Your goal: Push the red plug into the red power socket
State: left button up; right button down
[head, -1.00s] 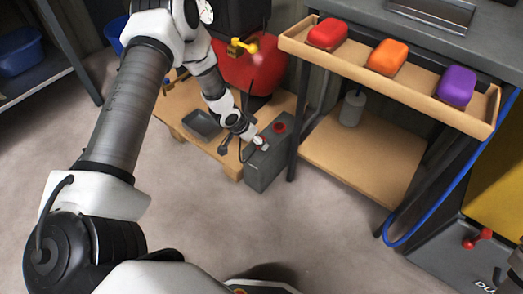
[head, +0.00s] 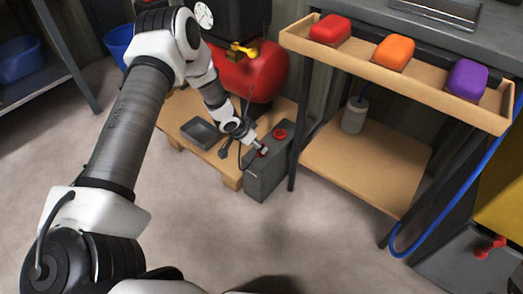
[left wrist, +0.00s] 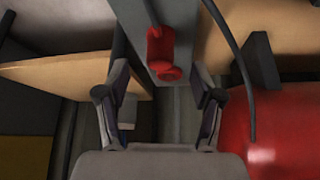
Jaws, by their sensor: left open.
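A grey box (head: 268,178) stands at the end of a low wooden table, with a round red fitting (head: 280,134) on top. My left gripper (head: 263,150) is over the front part of the box top, just short of the fitting. A small red spot shows close to its fingers. In the left wrist view my left gripper (left wrist: 162,105) is open with nothing between its fingers. Ahead of the fingers, a red cylinder-like body (left wrist: 160,45) and a round red end (left wrist: 169,73) show on the box. I cannot clearly tell plug from socket. My right gripper is out of view.
A red tank (head: 252,72) stands behind the low table (head: 180,112), which holds a dark tray (head: 201,133). A workbench with a wooden ledge (head: 420,85) and lower shelf (head: 365,170) stands close on the right. A thin dark cable passes beside the gripper. Floor in front is clear.

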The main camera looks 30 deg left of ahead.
pick_arm(q)
jog(key=b+x, duration=0.3)
jog(key=x, duration=0.2)
jog(key=shift+w+f, duration=0.15)
jog(key=c, duration=1.2)
